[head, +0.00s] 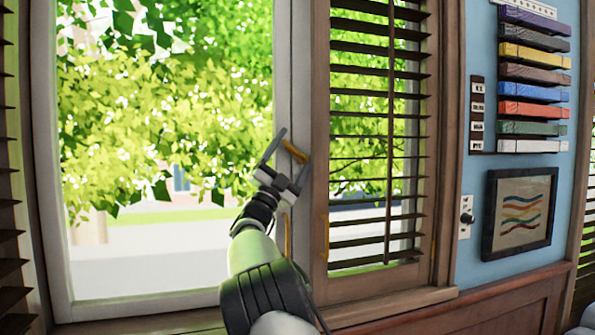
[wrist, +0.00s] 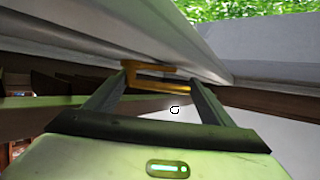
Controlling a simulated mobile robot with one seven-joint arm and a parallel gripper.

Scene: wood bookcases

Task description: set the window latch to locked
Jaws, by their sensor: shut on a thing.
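The window latch (head: 294,151) is a small brass piece on the white window frame, right of the big pane. Its arm slants down to the right in the head view. In the wrist view the latch (wrist: 165,86) is a bent gold bar between the fingertips. My gripper (head: 288,160) is at the latch with one finger on either side, shut on it. The gripper also shows in the wrist view (wrist: 162,80). The latch's mounting is partly hidden, and I cannot tell whether it is at locked.
A wooden slatted shutter (head: 378,150) stands close right of the latch. Further right are a wall switch (head: 466,217), a framed picture (head: 519,213) and a rack of coloured bars (head: 533,85). The wooden sill (head: 385,307) runs below. The space before the large pane is free.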

